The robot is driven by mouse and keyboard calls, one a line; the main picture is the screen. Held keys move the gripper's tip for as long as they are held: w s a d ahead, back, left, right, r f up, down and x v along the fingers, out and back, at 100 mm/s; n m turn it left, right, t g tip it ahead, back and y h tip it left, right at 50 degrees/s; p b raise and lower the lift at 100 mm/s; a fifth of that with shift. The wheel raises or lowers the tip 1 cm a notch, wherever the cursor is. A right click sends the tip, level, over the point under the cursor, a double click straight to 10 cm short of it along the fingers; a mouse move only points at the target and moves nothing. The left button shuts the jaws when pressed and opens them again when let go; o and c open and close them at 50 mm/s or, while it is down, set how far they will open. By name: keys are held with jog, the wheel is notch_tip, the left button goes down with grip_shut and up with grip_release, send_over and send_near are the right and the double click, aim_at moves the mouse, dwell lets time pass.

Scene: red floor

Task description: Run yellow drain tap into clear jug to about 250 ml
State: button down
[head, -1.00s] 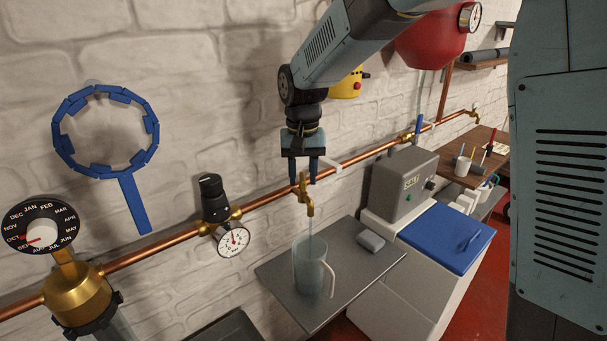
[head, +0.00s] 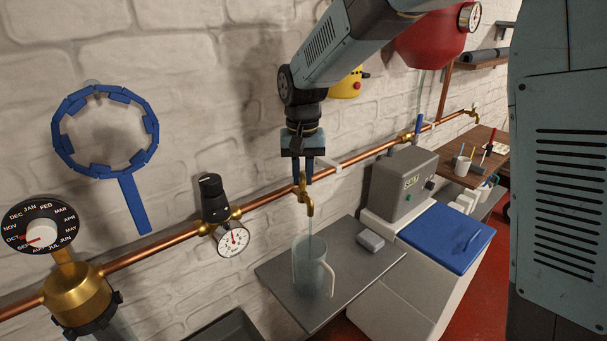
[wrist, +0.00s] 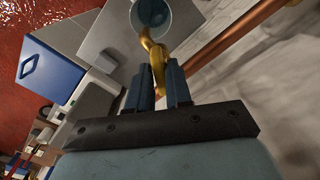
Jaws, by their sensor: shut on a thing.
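The yellow brass drain tap (head: 308,201) hangs from the copper pipe on the wall. My gripper (head: 303,181) points down over it, shut on the tap's handle. In the wrist view the two fingers (wrist: 159,84) stand on either side of the tap's upper end, and the tap (wrist: 152,52) runs up between them. A thin pale stream of water falls from the spout into the clear jug (head: 313,271). The jug stands upright under the spout, and its mouth also shows in the wrist view (wrist: 152,12). I cannot read any level marks on the jug.
The jug stands on a grey shelf (head: 353,275) with a small grey block (head: 370,240). To its right are a grey box (head: 402,184) and a blue-lidded white bin (head: 448,238). A pressure gauge (head: 233,239) is on the pipe to the left.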

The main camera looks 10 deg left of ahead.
aim_at(302, 177)
jog(key=m, duration=0.5)
jog(key=shift+m, duration=2.9)
jog(key=c, duration=1.2)
grip_release()
jog(key=shift+f, duration=0.1)
jog(key=shift+o, duration=0.2)
notch_tip(302, 177, up, 14)
